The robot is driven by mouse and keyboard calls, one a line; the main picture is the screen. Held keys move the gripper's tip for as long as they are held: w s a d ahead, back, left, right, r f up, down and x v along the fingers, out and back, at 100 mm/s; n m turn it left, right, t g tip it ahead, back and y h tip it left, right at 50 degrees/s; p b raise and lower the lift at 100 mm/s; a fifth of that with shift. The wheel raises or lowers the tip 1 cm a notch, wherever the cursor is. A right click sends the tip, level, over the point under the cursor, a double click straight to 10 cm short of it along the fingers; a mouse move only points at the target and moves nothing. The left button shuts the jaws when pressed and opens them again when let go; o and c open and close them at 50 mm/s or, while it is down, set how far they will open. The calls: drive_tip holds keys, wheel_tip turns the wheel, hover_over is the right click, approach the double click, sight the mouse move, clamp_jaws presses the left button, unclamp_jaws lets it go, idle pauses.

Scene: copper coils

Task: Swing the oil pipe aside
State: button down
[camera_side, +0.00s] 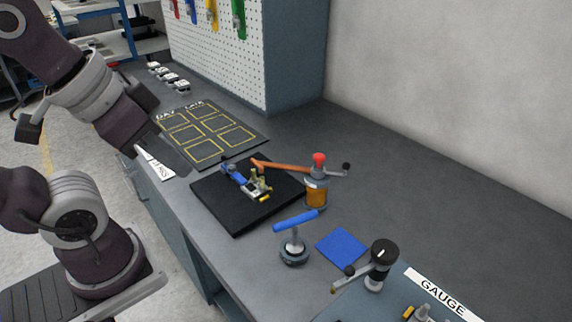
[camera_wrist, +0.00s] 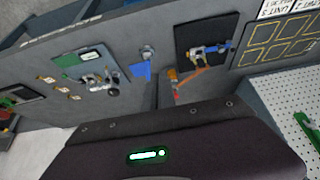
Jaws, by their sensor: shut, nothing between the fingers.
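The oil pipe (camera_side: 283,167) is a copper-orange arm that reaches left from an amber oil pot (camera_side: 316,193) with a red knob on top. Its free end hangs over the black mat (camera_side: 240,220), close to a small fixture (camera_side: 254,187) with blue and brass parts. In the wrist view the pipe (camera_wrist: 190,79) slants beside the black mat (camera_wrist: 183,36). My gripper (camera_side: 174,156) is shut and empty at the left of the side view, above the bench edge and well apart from the pipe. Its fingertips are hard to make out there and hidden in the wrist view.
A stand with a blue bar (camera_side: 296,220), a blue pad (camera_side: 342,248) and a gauge station with a black knob (camera_side: 384,252) are at the front right. A board with yellow outlines (camera_side: 212,133) lies behind the mat. A pegboard (camera_side: 222,50) stands behind. The bench's back right is clear.

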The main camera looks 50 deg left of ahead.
drive_tip(key=c, duration=2)
unclamp_jaws()
drive_tip(key=o, duration=0.7)
drive_tip(key=shift+n+g, duration=0.3)
drive_tip(key=shift+g, duration=0.1)
drive_tip(key=w+r, duration=0.2)
drive_tip(key=w, duration=0.3)
drive_tip(key=shift+w+d+r, duration=0.15)
drive_tip(key=shift+d+r, duration=0.05)
drive_tip(key=shift+r, duration=0.2)
drive_tip(key=shift+c, duration=0.2)
drive_tip(key=n+g+h, duration=0.2)
drive_tip(key=n+g, duration=0.1)
drive_tip(key=g, duration=0.1)
hover_over(346, 163)
drive_tip(key=a, duration=0.2)
wheel_tip(346, 163, down, 13)
drive_tip(key=f, duration=0.2)
drive_tip(key=d+f, duration=0.1)
drive_tip(key=f, duration=0.3)
drive_tip(key=shift+d+f, duration=0.15)
drive_tip(key=shift+d, duration=0.25)
